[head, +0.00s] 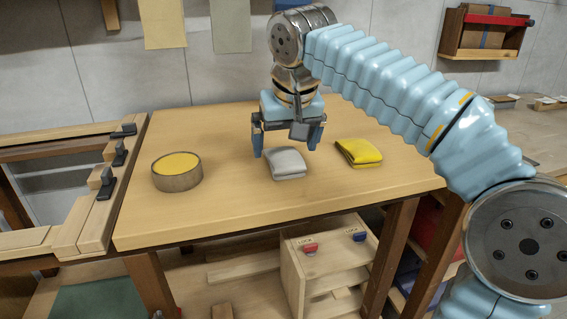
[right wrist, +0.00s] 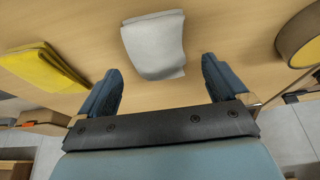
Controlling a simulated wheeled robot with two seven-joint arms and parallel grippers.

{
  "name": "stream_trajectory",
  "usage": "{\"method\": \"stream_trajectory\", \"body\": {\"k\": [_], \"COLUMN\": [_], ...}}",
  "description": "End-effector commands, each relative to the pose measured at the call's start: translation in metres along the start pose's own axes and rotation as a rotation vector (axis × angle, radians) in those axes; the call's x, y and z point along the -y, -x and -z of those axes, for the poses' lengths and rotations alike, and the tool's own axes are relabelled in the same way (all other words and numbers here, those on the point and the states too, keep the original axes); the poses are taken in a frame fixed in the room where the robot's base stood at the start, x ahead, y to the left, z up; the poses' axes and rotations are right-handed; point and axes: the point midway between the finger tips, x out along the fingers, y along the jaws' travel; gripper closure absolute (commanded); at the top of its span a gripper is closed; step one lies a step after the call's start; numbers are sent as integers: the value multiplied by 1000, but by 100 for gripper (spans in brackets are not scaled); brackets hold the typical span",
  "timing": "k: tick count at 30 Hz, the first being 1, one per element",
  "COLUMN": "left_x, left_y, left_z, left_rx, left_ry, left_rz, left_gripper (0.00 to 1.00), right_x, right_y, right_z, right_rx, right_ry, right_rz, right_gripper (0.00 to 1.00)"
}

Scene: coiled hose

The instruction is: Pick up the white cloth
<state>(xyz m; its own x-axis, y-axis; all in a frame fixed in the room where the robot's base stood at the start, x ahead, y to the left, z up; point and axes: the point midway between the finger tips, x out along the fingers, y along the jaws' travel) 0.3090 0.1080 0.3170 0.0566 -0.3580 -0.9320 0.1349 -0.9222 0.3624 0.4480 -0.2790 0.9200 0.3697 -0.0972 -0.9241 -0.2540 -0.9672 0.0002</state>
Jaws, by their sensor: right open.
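The white cloth (head: 286,163) lies folded on the wooden table, near the middle of the head view. It also shows in the right wrist view (right wrist: 154,45), just beyond and between my fingertips. My right gripper (head: 287,147) is open and empty, with its fingers pointing down above and just behind the cloth. In the right wrist view my right gripper (right wrist: 162,80) has its two blue fingers spread apart, with no cloth between them. My left gripper is not in view.
A folded yellow cloth (head: 358,152) lies right of the white cloth. A round tin with yellow contents (head: 177,181) stands to the left. A wooden frame with black clamps (head: 100,195) borders the table's left side. The table's front middle (head: 240,215) is clear.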

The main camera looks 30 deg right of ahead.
Motion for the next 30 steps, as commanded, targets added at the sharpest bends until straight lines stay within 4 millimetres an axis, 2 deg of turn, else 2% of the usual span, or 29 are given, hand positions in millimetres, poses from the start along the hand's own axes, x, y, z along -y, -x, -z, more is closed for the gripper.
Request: {"method": "stream_trajectory", "body": {"k": [1,4,12,23,24,30], "left_x": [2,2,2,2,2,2], "left_y": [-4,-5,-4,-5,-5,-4], "left_z": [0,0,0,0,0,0], "left_rx": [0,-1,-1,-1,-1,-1], "left_ry": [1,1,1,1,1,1], "left_rz": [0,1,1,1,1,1], "left_gripper": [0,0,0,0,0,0], "right_x": [0,0,0,0,0,0], "right_y": [-10,-20,-23,-23,-23,-22], "right_z": [-1,-1,0,0,0,0], "right_rx": [2,1,0,0,0,0], "right_ry": [0,-1,-1,-1,-1,-1], "right_rz": [-1,0,1,1,1,1], "right_gripper": [0,0,0,55,58,58]}}
